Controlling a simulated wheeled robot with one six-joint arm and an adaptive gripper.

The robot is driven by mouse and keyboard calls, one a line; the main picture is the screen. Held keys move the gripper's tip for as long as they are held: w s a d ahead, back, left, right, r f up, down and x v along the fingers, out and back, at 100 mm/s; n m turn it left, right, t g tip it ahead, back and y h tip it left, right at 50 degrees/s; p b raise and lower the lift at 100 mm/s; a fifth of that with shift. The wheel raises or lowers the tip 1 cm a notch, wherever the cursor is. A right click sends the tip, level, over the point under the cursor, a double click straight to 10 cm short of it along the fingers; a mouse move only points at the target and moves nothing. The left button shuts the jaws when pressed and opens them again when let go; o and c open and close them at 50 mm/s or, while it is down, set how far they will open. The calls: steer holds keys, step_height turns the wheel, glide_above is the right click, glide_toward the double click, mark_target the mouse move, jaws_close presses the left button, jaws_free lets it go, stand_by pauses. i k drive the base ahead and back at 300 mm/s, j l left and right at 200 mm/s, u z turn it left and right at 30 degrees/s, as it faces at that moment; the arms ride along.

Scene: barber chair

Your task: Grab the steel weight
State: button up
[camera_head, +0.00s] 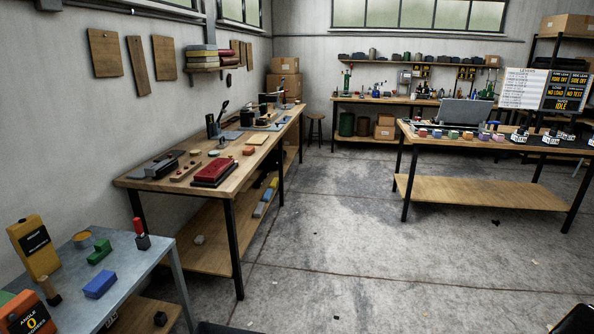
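I cannot single out the steel weight for sure at this distance. The wooden workbench (150,186) on the left bears several small tools and blocks, some dark or grey. The right table (450,140) bears a row of small coloured blocks (455,134) and several dark items with white labels. My gripper is not recognisable in the view.
A grey metal table (130,268) stands at the near left with a yellow box (34,247), a blue block (99,284) and a green block (100,251). A back bench (375,100) and a stool (316,120) stand farther off. The concrete floor (340,240) between is mostly clear.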

mark_target(222, 145)
steer(key=i+l+z, duration=0.1)
steer(key=i+z, duration=0.35)
steer(key=i, duration=1.25)
steer(key=i+l+u, duration=0.15)
steer(key=i+u, duration=0.35)
steer(key=i, duration=0.2)
steer(key=i+l+u, duration=0.45)
steer(key=i, duration=0.2)
steer(key=i+l+u, duration=1)
steer(key=l, duration=0.5)
steer(key=k+j, duration=0.05)
